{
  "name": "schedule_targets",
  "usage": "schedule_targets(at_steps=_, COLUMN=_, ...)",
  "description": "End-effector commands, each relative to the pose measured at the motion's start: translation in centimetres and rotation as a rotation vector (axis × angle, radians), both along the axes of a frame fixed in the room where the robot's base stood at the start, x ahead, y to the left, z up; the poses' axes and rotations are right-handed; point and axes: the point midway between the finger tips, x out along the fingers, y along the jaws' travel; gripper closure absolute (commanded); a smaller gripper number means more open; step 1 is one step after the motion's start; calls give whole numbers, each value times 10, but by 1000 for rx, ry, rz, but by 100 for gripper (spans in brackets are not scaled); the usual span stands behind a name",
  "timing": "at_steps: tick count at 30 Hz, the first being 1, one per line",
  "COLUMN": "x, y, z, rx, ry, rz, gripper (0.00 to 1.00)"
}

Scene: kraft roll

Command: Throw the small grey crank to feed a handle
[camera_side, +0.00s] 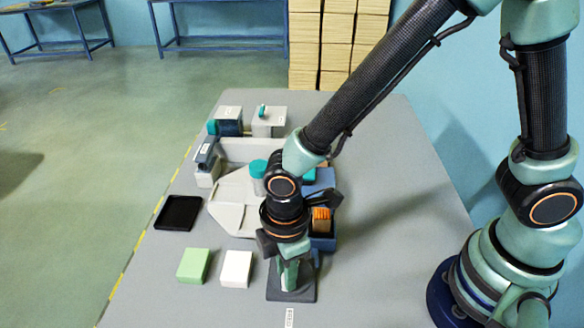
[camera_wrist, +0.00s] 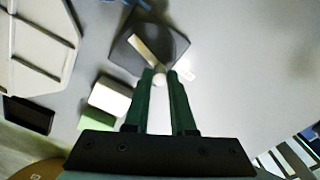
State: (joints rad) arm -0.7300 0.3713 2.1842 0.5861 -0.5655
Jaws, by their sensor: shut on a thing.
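The small grey crank (camera_wrist: 145,48) is a pale flat arm on a dark square base plate (camera_wrist: 174,43), seen ahead of the fingers in the wrist view. The base plate (camera_side: 304,292) lies near the front of the table in the side view, mostly under my gripper (camera_side: 288,280). In the wrist view my gripper (camera_wrist: 160,76) has its green fingertips on either side of the pale knob at the crank's near end, shut on it. In the side view my fingers hide most of the crank.
A white block (camera_side: 237,268) and a green block (camera_side: 193,266) sit left of the base plate. A black tray (camera_side: 179,213) lies behind them. A pale machine and a blue bin with orange-topped contents (camera_side: 320,218) stand behind my wrist. The table right of the crank is clear.

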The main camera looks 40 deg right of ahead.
Motion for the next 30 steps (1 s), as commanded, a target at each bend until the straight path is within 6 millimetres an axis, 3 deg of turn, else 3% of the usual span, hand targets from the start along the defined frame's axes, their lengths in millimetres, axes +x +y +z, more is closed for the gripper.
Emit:
schedule_targets(at_steps=12, x=-6, y=-4, z=1, rx=0, ry=0, rz=251, gripper=100)
schedule_targets(at_steps=30, x=-7, y=-5, z=1, rx=0, ry=0, rz=312, gripper=100)
